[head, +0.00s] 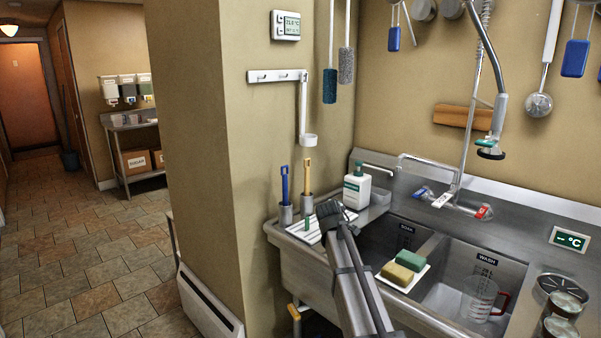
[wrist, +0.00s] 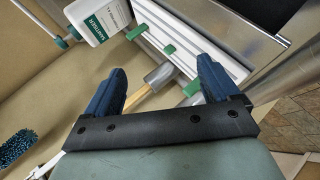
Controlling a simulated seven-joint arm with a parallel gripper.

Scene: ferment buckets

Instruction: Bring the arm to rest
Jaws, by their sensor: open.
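My gripper (head: 330,214) is over the left end of the sink, beside a white ribbed rack (head: 302,231). In the wrist view its two blue fingers (wrist: 160,70) stand wide apart. Nothing is clamped between them. Behind the gap, a grey metal cup (wrist: 160,74) with a wooden handle shows, and the white rack (wrist: 203,45) with green pieces lies beyond. I cannot tell from the pictures whether a finger touches the rack. My forearm covers part of the left basin in the head view.
A white sanitizer bottle (head: 357,187) stands behind my gripper. Two metal cups with a blue brush (head: 285,183) and a yellow brush (head: 307,176) stand left. Sponges (head: 408,257) rest on the basin divider; a measuring jug (head: 479,299) is in the right basin.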

